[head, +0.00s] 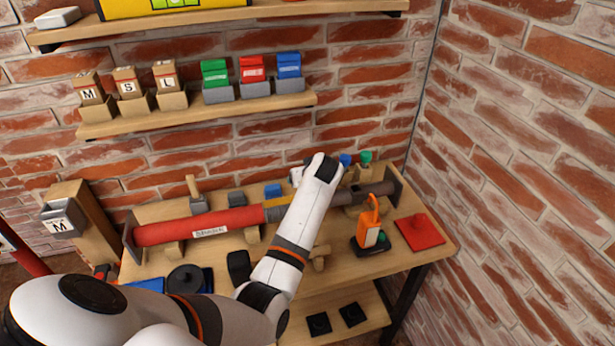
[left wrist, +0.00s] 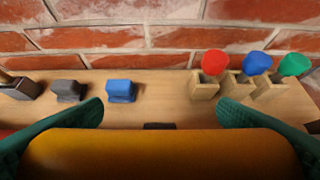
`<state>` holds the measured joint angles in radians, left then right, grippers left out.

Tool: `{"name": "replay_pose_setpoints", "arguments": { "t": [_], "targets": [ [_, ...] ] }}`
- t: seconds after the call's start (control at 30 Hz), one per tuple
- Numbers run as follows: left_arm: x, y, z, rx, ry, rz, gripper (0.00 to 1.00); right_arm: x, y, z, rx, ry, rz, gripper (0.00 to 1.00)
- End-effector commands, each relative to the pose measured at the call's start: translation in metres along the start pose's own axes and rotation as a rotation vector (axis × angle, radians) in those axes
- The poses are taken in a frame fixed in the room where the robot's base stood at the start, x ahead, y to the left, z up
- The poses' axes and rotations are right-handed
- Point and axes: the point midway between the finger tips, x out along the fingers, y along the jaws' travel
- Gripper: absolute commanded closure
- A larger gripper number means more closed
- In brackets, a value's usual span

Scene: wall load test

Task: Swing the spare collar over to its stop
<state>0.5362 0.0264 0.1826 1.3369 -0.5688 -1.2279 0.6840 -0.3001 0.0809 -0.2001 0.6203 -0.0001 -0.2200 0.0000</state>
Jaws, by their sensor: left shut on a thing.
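A long tool lies across the bench in the head view, with a red tube (head: 205,227), a yellow-orange section (head: 277,212) and a dark grey end (head: 372,194). My left arm reaches over it, and my wrist hides part of the tool and my fingers there. In the left wrist view my left gripper (left wrist: 160,105) has its green fingers at either side of a wide, rounded yellow-orange part (left wrist: 160,155), shut on it. I cannot tell from these frames which part is the spare collar, nor where its stop is. My right gripper is not in view.
Red, blue and green knobs in wooden holders (left wrist: 205,85) stand along the bench's back edge, with a blue block (left wrist: 121,91) and grey block (left wrist: 68,91) to their left. Brick walls close the back and right.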

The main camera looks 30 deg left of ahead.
Motion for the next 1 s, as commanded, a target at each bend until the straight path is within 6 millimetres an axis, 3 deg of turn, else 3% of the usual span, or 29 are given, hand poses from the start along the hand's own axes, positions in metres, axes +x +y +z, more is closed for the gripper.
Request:
{"name": "replay_pose_setpoints", "arguments": {
  "t": [0.3, 0.33, 0.43, 0.77, 1.0],
  "targets": [
    [0.003, 0.002, -0.004, 0.002, 0.008, 0.006, 0.59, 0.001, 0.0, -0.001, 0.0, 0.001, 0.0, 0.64],
    [0.003, 0.002, -0.005, 0.002, 0.008, 0.006, 0.15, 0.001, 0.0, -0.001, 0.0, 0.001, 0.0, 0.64],
    [0.003, 0.002, -0.004, 0.002, 0.008, 0.006, 0.0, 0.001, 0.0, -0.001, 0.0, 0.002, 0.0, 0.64],
    [-0.005, 0.0, -0.003, 0.001, 0.003, 0.0, 0.0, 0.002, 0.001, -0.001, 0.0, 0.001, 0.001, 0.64],
    [-0.047, -0.001, -0.003, -0.001, 0.003, -0.001, 0.0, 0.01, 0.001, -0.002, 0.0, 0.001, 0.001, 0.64]
  ]
}}
